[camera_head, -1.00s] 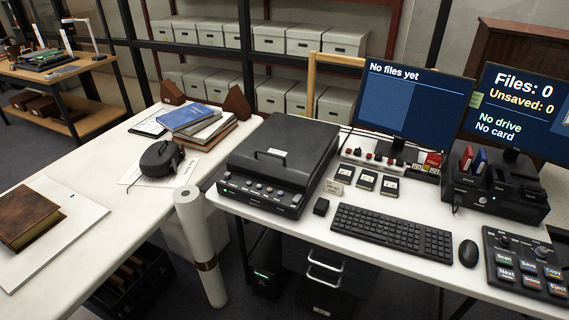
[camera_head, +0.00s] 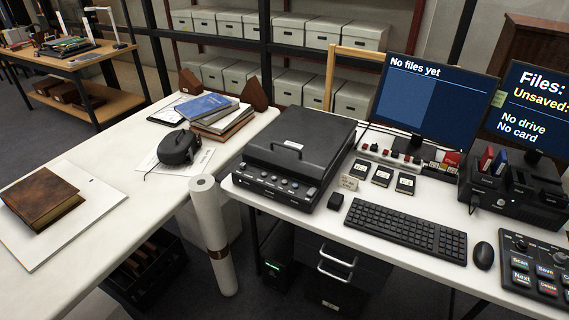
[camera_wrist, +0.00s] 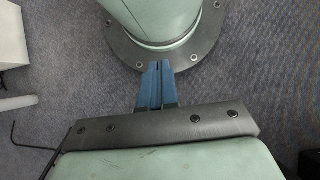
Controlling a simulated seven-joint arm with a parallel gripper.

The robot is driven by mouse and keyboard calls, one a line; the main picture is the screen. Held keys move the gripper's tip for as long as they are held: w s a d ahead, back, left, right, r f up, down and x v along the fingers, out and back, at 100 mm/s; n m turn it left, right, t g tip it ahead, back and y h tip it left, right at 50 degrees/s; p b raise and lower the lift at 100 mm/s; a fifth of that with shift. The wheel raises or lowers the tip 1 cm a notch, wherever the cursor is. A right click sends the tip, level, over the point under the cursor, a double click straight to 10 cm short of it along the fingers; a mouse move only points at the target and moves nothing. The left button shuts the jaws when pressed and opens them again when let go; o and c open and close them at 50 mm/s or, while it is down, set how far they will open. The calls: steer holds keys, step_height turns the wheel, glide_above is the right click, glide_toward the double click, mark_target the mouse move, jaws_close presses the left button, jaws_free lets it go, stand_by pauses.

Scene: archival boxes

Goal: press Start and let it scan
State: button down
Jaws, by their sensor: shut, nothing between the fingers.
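The black flatbed scanner (camera_head: 296,147) sits on the left part of the white desk with its lid down. A row of buttons (camera_head: 278,185) runs along its front; their labels are too small to read, so I cannot tell which is Start. The monitor (camera_head: 433,108) reads "No files yet". A second screen (camera_head: 531,112), cut by the right edge, reads "Files:", "Unsaved:", "No drive", "No card". My gripper (camera_wrist: 157,68) shows only in the wrist view, its blue fingers together and empty, above the grey carpet and my base, away from the scanner.
A keyboard (camera_head: 400,230), mouse (camera_head: 483,255) and button panel (camera_head: 533,269) lie right of the scanner. A white paper roll (camera_head: 212,235) stands upright before the gap between desks. A brown book (camera_head: 42,198) and stacked books (camera_head: 215,118) lie on the left table.

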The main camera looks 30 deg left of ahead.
steer(key=w+a+r+n+t+h, duration=0.1)
steer(key=w+a+r+n+t, duration=0.2)
steer(key=w+a, duration=0.6)
steer(key=w+a+r+n+t, duration=0.1)
steer(key=w+a+r+n, duration=0.1)
steer(key=w+a+r, duration=0.5)
steer(key=w+a+r+n+t, duration=0.1)
steer(key=w+a+r, duration=0.25)
steer(key=a, duration=0.45)
steer(key=w+a+r+n+t, duration=0.2)
steer(key=w+a+r, duration=0.15)
steer(key=a, duration=0.55)
steer(key=w+a+r+n+t, duration=0.1)
steer(key=w+a+r, duration=0.25)
steer(key=a, duration=0.45)
steer(key=w+a+r+n+t+y, duration=0.1)
steer(key=w+a+r+t, duration=0.15)
steer(key=a+r, duration=0.8)
steer(key=w+a+r+t+y, duration=0.1)
steer(key=w+a+r, duration=0.3)
steer(key=a+r, duration=0.6)
steer(key=w+a+r+m+t+h, duration=0.3)
steer(key=w+a+r+m+t, duration=0.1)
steer(key=w+r, duration=0.6)
steer(key=shift+a+r+m+h, duration=0.15)
steer(key=shift+r+m+h, duration=0.15)
steer(key=shift+m+h, duration=0.1)
